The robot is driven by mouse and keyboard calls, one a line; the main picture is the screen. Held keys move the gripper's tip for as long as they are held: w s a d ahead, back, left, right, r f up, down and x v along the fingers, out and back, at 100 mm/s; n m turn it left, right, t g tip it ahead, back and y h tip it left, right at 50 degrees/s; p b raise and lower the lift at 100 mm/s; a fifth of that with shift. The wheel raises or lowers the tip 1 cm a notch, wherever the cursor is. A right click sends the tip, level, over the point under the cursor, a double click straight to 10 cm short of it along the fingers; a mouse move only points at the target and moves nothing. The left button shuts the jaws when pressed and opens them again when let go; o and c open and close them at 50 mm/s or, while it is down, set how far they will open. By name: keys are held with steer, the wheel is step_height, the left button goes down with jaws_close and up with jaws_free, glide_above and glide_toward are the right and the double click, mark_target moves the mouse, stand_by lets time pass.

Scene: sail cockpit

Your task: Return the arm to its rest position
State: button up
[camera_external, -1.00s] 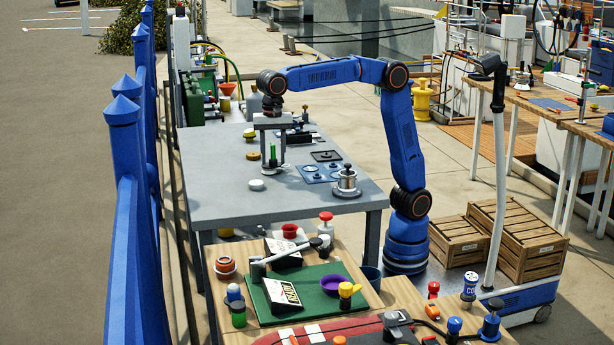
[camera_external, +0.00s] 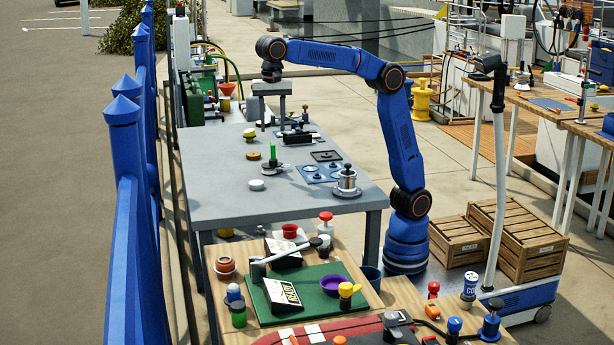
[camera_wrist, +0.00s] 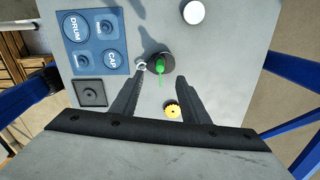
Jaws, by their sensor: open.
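My gripper (camera_external: 272,117) hangs from the blue arm above the far part of the grey table (camera_external: 225,205). Its two dark fingers are spread with nothing between them, and they also show in the wrist view (camera_wrist: 155,90). A dark round piece with a green upright pin (camera_external: 272,158) stands on the table, apart from the fingers. In the wrist view the green pin (camera_wrist: 160,66) lies beyond the fingertips, with a small metal ring beside it.
A blue mat (camera_external: 325,172) marked DRUM and CAP lies to the right, near a metal winch-like drum (camera_external: 346,182). A white disc (camera_external: 256,185) and a yellow knobbed piece (camera_external: 249,135) sit on the table. A cluttered wooden table (camera_external: 240,268) stands in front.

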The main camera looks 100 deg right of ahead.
steer(key=shift+r, duration=0.3)
steer(key=shift+s+d, duration=0.1)
steer(key=shift+s, duration=0.1)
steer(key=s+d+f+n, duration=0.3)
steer(key=s, duration=0.6)
steer(key=s+d+f+n+t, duration=0.1)
steer(key=s+d+f+n, duration=0.2)
steer(key=s, duration=0.6)
steer(key=s+d+f+n, duration=0.2)
steer(key=s+d+n, duration=0.15)
steer(key=s, duration=0.65)
steer(key=s+d+f+n+t, duration=0.1)
steer(key=s+d+f+n, duration=0.1)
steer(key=f, duration=0.4)
steer(key=s+d+f+n+t, duration=0.1)
steer(key=s+d+f+n, duration=0.1)
steer(key=s+f+n, duration=0.3)
steer(key=s+d+f+n+t, duration=0.1)
steer(key=s+d+f+n, duration=0.2)
steer(key=f, duration=0.6)
steer(key=shift+s+t, duration=0.4)
steer(key=shift+s, duration=0.4)
